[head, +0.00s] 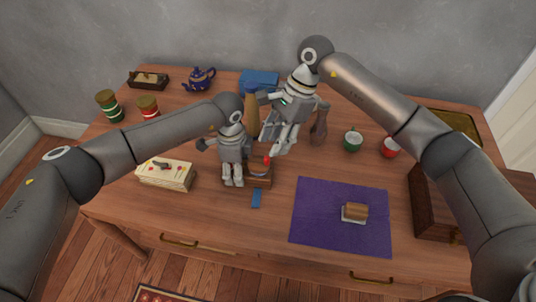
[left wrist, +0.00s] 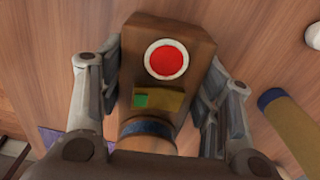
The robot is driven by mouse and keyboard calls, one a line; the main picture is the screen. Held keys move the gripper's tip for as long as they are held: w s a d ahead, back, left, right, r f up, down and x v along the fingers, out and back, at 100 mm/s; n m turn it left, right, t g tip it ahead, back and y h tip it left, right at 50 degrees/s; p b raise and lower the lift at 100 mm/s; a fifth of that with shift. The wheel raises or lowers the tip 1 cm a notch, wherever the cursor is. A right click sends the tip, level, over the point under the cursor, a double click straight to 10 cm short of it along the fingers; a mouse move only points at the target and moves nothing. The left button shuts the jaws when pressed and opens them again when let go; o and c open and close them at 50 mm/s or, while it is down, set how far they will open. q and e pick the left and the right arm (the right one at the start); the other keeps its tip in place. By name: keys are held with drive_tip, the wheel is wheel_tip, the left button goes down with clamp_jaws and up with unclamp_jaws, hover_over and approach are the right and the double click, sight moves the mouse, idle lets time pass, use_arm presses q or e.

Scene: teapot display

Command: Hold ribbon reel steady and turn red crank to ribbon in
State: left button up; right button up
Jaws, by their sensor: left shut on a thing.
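The ribbon reel (head: 262,180) is a small brown wooden unit near the middle of the table. Its red crank (head: 267,160) shows just right of my left gripper (head: 233,180). A short blue ribbon (head: 257,198) lies in front of the reel. In the left wrist view a brown wooden body (left wrist: 150,35) with a red disc (left wrist: 166,59) and a green patch sits between my left fingers, which are shut on it. My right gripper (head: 277,145) hangs behind and above the crank, apart from it; its finger gap is unclear. My left gripper hides part of the reel.
A cream box (head: 166,174) stands left of the reel. Brown bottles (head: 319,127) stand near my right gripper. Mugs (head: 352,140) and a wooden chest (head: 432,205) are further right.

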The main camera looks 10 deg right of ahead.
sight(267, 156)
drive_tip(key=x, duration=0.6)
drive_tip(key=shift+c, duration=0.4)
clamp_jaws()
